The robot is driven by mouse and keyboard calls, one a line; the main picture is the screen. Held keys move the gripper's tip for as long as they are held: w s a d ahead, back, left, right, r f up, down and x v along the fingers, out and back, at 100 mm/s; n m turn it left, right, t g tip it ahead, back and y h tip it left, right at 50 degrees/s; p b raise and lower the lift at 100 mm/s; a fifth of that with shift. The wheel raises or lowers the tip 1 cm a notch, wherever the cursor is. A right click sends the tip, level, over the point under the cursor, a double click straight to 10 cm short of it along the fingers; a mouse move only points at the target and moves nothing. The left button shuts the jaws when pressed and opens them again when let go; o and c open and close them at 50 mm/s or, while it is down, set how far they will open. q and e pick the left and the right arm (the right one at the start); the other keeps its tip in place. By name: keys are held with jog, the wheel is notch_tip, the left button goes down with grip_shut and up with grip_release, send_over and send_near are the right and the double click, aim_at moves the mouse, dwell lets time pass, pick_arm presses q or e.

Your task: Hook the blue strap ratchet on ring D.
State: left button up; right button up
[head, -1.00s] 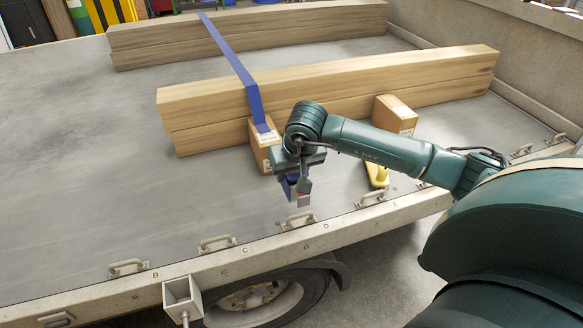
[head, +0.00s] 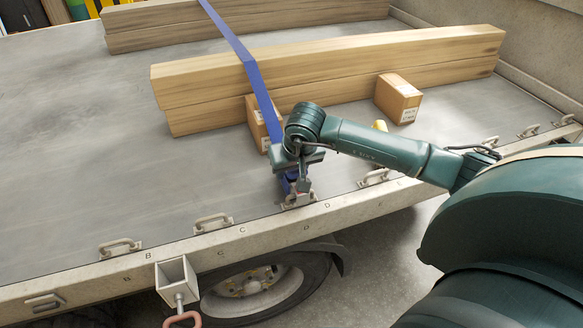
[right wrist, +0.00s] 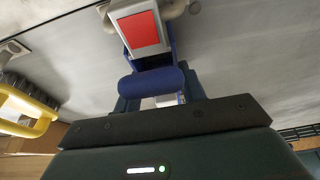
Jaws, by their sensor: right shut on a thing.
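The blue strap (head: 240,50) runs over the wooden beams and down to my right gripper (head: 302,186). My right gripper is shut on the blue strap ratchet (head: 288,184) and holds it at the bed's near edge. In the right wrist view the ratchet has a red patch (right wrist: 140,32) and a blue bar (right wrist: 152,84). Ring D (head: 298,201) is directly below the gripper, partly covered by it. A pale ring shows behind the ratchet in the right wrist view (right wrist: 172,9). I cannot tell whether the hook touches the ring. My left gripper is out of view.
Ring C (head: 213,223) and ring B (head: 121,247) lie left along the rail; ring E (head: 374,177) lies right. Cardboard boxes (head: 398,99) stand by the front beams (head: 330,75). A yellow handle shows in the right wrist view (right wrist: 30,115). The left bed is clear.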

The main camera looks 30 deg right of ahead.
jog(key=o, duration=1.2)
jog(key=shift+o, duration=0.4)
jog(key=shift+f, duration=0.1)
